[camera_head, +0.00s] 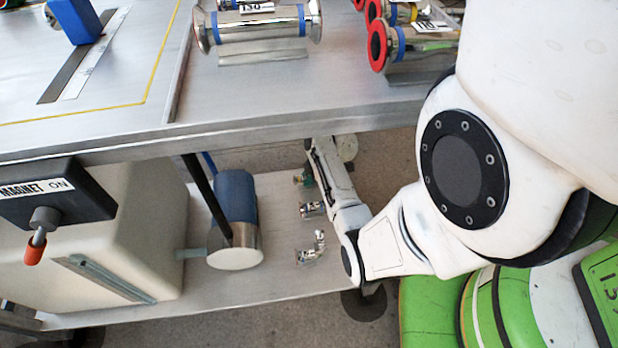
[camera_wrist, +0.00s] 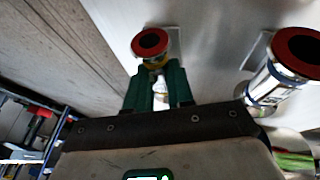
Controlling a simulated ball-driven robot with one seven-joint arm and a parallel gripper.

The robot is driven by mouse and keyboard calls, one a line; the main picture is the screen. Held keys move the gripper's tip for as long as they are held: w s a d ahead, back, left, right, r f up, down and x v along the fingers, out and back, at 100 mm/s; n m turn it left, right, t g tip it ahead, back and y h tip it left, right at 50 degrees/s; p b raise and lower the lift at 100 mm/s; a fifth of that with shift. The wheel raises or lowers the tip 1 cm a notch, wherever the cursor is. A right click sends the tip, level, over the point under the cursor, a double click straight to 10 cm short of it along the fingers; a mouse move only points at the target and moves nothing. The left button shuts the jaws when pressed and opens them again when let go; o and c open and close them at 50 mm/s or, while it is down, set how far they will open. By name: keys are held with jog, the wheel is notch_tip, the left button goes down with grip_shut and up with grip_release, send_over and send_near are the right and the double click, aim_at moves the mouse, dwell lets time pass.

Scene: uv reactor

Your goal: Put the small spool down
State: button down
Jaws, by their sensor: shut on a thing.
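The small spool (camera_wrist: 152,44) has a dark end with a red rim and a yellow band. It is in the wrist view, end toward the camera, between the green fingers of my gripper (camera_wrist: 162,85), which is shut on it. Part of its silvery body shows between the fingers; the rest is hidden. In the head view my gripper (camera_head: 305,176) is low, under the tabletop's front edge and over the lower shelf (camera_head: 275,195). The spool there is tiny and mostly hidden. I cannot tell whether it touches the shelf.
Another spool with a red rim and blue band (camera_wrist: 270,78) lies right of the held one. Silvery fittings (camera_head: 313,250) stand on the shelf near my arm. A blue-topped cylinder (camera_head: 236,200) stands to their left. The tabletop (camera_head: 230,95) overhangs, carrying larger spools (camera_head: 258,25).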

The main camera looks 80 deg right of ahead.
jog(key=shift+f, duration=0.1)
jog(key=c, duration=1)
grip_release()
jog(key=p+v, duration=0.6)
jog(key=v, duration=0.6)
jog(key=w+a+r+g+y, duration=0.1)
jog(key=w+a, duration=0.2)
jog(key=a, duration=0.3)
jog(key=w+a+r+m+g, duration=0.1)
jog(key=w+a, duration=0.3)
jog(key=a, duration=0.3)
jog(key=w+a+r+y, duration=0.1)
jog(key=w+a, duration=0.2)
jog(key=a, duration=0.3)
jog(key=shift+s+a+r+m+g+h, duration=0.15)
jog(key=shift+s+a+r+m+g, duration=0.55)
jog(key=shift+a, duration=1.8)
jog(key=shift+s+a+r+m+g+h, duration=0.1)
jog(key=shift+s+a+r+m, duration=0.25)
jog(key=shift+a+r, duration=1.5)
jog(key=shift+s+a+r+m+g+h, duration=0.15)
jog(key=shift+s+a+r+m+g, duration=0.25)
jog(key=shift+a, duration=2.75)
